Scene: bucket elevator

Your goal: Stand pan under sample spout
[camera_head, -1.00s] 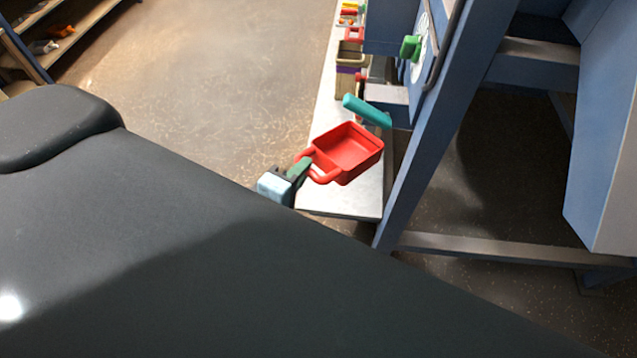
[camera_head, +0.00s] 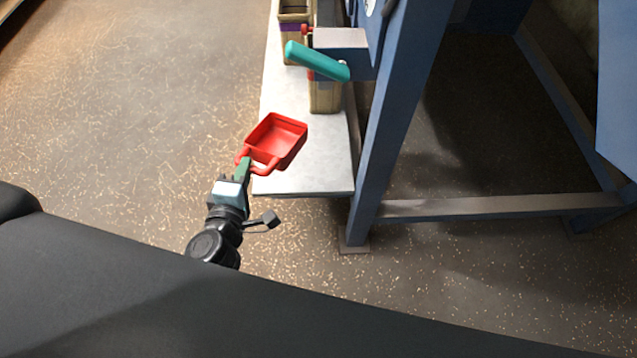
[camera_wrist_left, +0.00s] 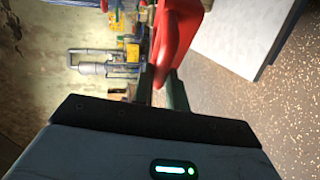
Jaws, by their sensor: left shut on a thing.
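A red open-topped pan (camera_head: 277,137) with a loop handle is held out by my left gripper (camera_head: 244,169), which is shut on the handle. The pan looks empty and appears over the left side of the grey shelf; I cannot tell whether it touches it. The left wrist view shows the red pan (camera_wrist_left: 177,35) close up between the green fingers. A teal lever (camera_head: 317,61) sits at a grey box on the blue frame, probably the sample spout (camera_head: 342,40); its outlet is not clearly visible. My right gripper is not in view.
The grey shelf (camera_head: 300,178) runs along the blue frame (camera_head: 400,110). A tan container (camera_head: 325,95) stands on it below the teal lever, and another (camera_head: 293,35) stands farther back. The shelf's front part is bare. Open floor lies to the left.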

